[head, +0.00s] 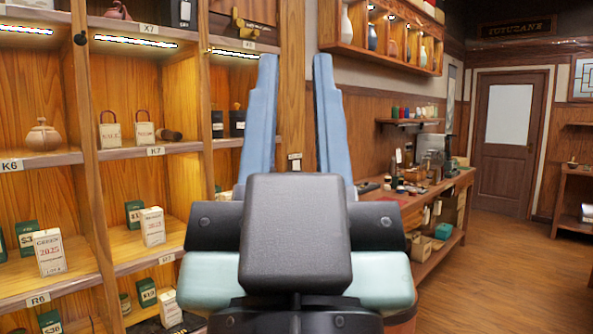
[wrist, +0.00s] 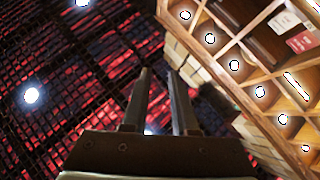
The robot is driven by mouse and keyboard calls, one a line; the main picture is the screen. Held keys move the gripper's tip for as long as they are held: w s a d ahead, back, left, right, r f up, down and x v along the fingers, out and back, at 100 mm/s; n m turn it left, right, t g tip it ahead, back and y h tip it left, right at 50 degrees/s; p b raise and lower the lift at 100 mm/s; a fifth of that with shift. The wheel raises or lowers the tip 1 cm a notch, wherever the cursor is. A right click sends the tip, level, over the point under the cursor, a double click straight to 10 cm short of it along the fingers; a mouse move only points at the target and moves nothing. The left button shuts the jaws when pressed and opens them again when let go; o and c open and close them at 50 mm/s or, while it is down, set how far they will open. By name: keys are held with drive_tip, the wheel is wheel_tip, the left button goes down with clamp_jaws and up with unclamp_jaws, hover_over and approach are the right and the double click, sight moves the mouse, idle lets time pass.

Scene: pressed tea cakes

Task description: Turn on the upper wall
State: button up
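The upper part of the wall (head: 362,82) shows between the left shelving and the door, with a wall-mounted wooden display case (head: 345,48) holding several vases. Small bright lights glow in the case. A small pale plate (head: 294,156) is seen between my fingers, on or near the shelving's end post; I cannot tell what it is. My gripper (head: 295,57) is open and empty, its two blue fingers pointing up and apart. In the wrist view my gripper (wrist: 159,70) points up towards the ceiling, touching nothing. My gripper body hides what is behind it.
Tall wooden shelving (head: 92,140) with lit strips, jars and boxes fills the left. A long wooden counter (head: 440,195) with small goods runs along the right. A door (head: 507,140) stands at the back. The wood floor (head: 510,275) at right is clear. The wrist view shows a dark red ceiling (wrist: 60,90).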

wheel_tip(320, 180, up, 9)
drive_tip(key=p, duration=0.9)
drive_tip(key=shift+r, duration=0.2)
clamp_jaws()
drive_tip(key=shift+f, duration=0.2)
drive_tip(key=shift+w, duration=0.15)
